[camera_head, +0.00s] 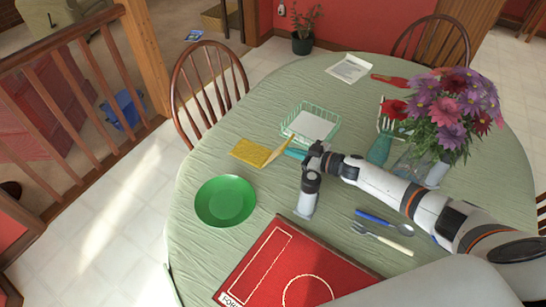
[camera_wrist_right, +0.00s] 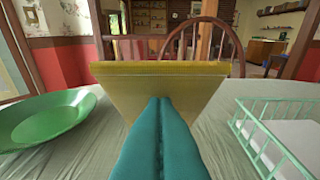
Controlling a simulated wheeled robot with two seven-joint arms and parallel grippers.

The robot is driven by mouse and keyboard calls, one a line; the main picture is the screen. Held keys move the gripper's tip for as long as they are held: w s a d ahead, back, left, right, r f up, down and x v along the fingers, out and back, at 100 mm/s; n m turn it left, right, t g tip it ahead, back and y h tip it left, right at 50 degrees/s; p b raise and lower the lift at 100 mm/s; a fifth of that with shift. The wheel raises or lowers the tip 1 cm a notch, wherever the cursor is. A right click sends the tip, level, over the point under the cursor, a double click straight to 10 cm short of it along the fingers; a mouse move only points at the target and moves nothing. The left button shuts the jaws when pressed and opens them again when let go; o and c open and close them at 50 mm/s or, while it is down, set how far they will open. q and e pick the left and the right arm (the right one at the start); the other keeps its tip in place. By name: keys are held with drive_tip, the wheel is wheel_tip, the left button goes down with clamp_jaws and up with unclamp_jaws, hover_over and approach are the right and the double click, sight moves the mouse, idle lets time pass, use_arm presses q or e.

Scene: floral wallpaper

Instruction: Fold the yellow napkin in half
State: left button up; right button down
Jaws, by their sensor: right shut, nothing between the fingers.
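The yellow napkin (camera_head: 250,152) lies on the table left of the basket, between it and the green plate. Its right part is raised and tilted up off the table, and its left part lies flat. In the right wrist view the raised part of the napkin (camera_wrist_right: 160,78) stands straight ahead of the fingers. My right gripper (camera_head: 290,154) has teal fingers and is at the raised side of the napkin. In the wrist view the fingers (camera_wrist_right: 160,102) are closed together with nothing between them, their tips against or just before the napkin. My left gripper is not in view.
A green plate (camera_head: 225,202) is in front of the napkin. A pale green wire basket (camera_head: 311,122) with something white inside is behind the gripper. A red box (camera_head: 295,265), a blue-handled spoon (camera_head: 385,222), a fork (camera_head: 382,237) and a flower vase (camera_head: 438,172) stand or lie nearer and right.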

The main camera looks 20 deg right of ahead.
drive_tip(key=shift+w+a+r+p, duration=0.3)
drive_tip(key=shift+w+a+r, duration=0.5)
drive_tip(key=shift+w, duration=0.25)
drive_tip(key=shift+w+a+r+p, duration=0.25)
drive_tip(key=shift+w+a+r, duration=0.45)
drive_tip(key=shift+w+a, duration=0.25)
drive_tip(key=r+b+x, duration=0.1)
drive_tip(key=b+x, duration=0.3)
drive_tip(key=x, duration=0.4)
drive_tip(key=shift+w+a+f, duration=0.2)
drive_tip(key=shift+w, duration=0.2)
drive_tip(key=s+d+r+p, duration=0.3)
drive_tip(key=r+p, duration=0.3)
drive_tip(key=p, duration=0.2)
drive_tip(key=shift+s+p, duration=0.35)
drive_tip(key=shift+s, duration=0.15)
drive_tip(key=shift+d, duration=0.1)
